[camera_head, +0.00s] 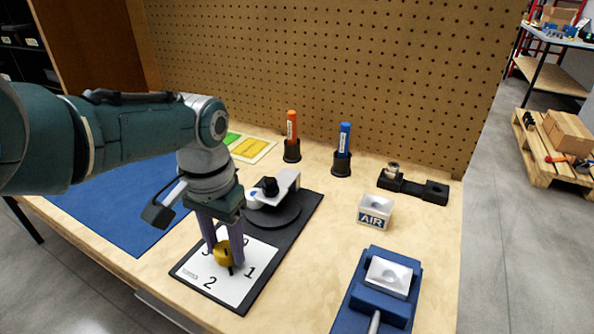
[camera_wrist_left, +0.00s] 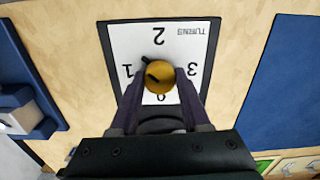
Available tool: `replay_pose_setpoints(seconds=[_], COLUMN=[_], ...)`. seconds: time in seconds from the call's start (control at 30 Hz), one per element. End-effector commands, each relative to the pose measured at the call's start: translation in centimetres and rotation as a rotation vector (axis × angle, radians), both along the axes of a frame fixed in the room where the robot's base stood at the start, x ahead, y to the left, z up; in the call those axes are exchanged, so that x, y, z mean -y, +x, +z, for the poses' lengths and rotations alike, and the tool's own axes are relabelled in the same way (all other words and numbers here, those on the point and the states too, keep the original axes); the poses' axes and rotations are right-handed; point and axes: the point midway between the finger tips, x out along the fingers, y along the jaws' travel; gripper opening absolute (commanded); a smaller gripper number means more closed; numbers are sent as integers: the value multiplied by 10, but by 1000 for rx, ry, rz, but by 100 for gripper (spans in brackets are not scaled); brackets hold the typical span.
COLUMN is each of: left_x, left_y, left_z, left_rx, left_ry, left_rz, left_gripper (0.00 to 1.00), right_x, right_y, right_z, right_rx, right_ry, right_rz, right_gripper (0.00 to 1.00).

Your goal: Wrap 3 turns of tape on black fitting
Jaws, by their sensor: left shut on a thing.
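My left gripper (camera_head: 224,258) points down and is shut on a brass-yellow knob (camera_head: 222,254) on a white card (camera_head: 262,262) marked with turn numbers. The knob also shows between the fingers in the left wrist view (camera_wrist_left: 159,77). Its black pointer lies between 1 and 2. Behind the card, on the same black base (camera_head: 303,210), are a dark round disc (camera_head: 286,216) and a white-grey bracket (camera_head: 288,181). A small black piece (camera_head: 269,186), possibly the black fitting, shows beside the bracket. I cannot make out any tape on it. My right gripper is out of view.
An orange marker (camera_head: 292,125) and a blue marker (camera_head: 344,138) stand in black holders. Right of the base are a white AIR block (camera_head: 375,211), a black fixture (camera_head: 412,187) and a blue vise (camera_head: 361,296). A blue mat (camera_head: 120,205) lies left; a pegboard (camera_head: 330,70) stands behind.

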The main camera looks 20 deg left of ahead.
Motion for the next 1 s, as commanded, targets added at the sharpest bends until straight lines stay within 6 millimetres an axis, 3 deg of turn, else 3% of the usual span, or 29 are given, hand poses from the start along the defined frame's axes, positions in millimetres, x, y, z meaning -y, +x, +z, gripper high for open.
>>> replay_pose_setpoints(seconds=[1.0], left_x=[0], left_y=[0], left_z=[1], left_rx=[0], left_ry=[-1], left_rz=[-966], left_gripper=[0], right_x=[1], right_y=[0], right_z=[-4], right_rx=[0], right_ry=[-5], right_rz=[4], right_gripper=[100])
